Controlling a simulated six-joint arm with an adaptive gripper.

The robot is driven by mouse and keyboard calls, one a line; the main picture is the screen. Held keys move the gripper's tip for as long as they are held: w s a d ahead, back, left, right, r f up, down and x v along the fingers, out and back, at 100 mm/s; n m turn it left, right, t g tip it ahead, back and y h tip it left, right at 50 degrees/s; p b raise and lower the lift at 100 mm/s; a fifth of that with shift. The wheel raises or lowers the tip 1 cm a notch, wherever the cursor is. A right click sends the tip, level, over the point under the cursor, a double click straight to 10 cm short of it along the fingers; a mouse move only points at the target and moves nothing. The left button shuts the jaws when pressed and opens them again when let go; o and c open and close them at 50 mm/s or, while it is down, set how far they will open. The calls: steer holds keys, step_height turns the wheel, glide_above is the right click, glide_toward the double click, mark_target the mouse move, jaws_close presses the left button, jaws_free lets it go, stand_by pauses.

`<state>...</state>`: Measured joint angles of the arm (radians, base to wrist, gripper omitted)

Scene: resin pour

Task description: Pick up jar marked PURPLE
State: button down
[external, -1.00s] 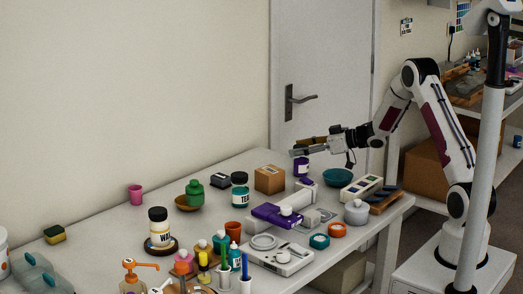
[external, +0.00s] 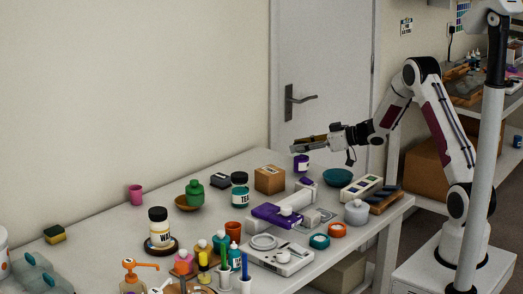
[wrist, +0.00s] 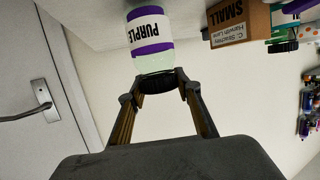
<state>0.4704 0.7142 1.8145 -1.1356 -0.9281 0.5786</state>
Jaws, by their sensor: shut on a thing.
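The jar marked PURPLE (external: 302,164) is a small purple-and-white jar at the back right of the table. In the wrist view the jar (wrist: 150,38) appears upside down, with its label readable and its far end cut off by the top edge. My gripper (external: 297,149) is shut on the jar's dark lid end, and its two fingertips (wrist: 158,84) close around that end. The jar looks upright below my gripper in the external view. Whether its base clears the table is hard to tell.
A cardboard box (external: 270,179) stands left of the jar, and a teal bowl (external: 338,177) stands to its right. A white and purple device (external: 282,213) lies in front. The door (external: 320,70) is behind. Several jars and bottles crowd the left front.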

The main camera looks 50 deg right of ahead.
step_height(320, 180, up, 9)
steer(key=shift+r, duration=0.1)
stand_by(0.4)
stand_by(0.5)
